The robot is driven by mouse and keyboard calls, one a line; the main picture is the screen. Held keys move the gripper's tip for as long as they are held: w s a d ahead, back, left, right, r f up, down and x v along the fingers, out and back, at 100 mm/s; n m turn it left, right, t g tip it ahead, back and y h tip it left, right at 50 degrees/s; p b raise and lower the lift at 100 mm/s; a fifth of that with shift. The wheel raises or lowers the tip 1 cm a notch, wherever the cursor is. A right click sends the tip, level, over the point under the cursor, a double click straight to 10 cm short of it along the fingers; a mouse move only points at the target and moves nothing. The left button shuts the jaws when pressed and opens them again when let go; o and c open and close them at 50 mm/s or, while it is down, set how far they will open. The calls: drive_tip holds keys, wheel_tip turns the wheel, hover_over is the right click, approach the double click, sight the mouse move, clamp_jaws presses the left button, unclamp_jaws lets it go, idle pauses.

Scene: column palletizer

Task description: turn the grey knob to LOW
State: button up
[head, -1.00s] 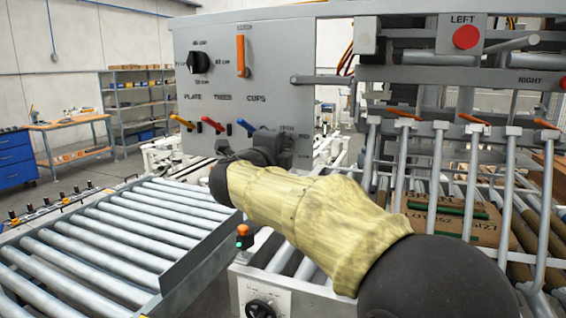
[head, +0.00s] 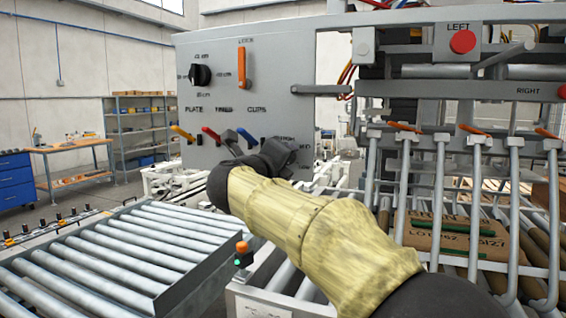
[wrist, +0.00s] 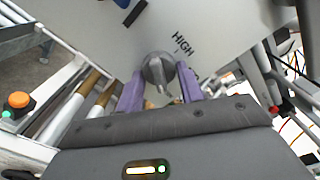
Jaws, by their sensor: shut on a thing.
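The grey knob (wrist: 158,70) sits on the light grey panel in the wrist view, between the two purple fingers of my gripper (wrist: 161,82). My gripper is shut on it. The word HIGH is printed beside the knob, up and to the right. Another label further right is mostly covered, and I cannot read LOW. I cannot tell exactly which mark the knob points at. In the head view my gripper (head: 280,153) is against the lower right of the panel (head: 285,60) and hides the knob.
A black knob (head: 200,75), an orange handle (head: 242,68) and yellow, red and blue levers (head: 212,135) are on the same panel. Roller conveyors (head: 130,250) lie below left. A caged carton (head: 450,240) and a red button (head: 462,42) are at right.

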drive_tip(key=shift+f, duration=0.15)
drive_tip(key=o, duration=1)
drive_tip(key=shift+c, duration=0.2)
drive_tip(key=b+v, duration=0.2)
drive_tip(key=v, duration=1.5)
drive_tip(key=shift+s, duration=0.2)
drive_tip(key=shift+a, duration=0.1)
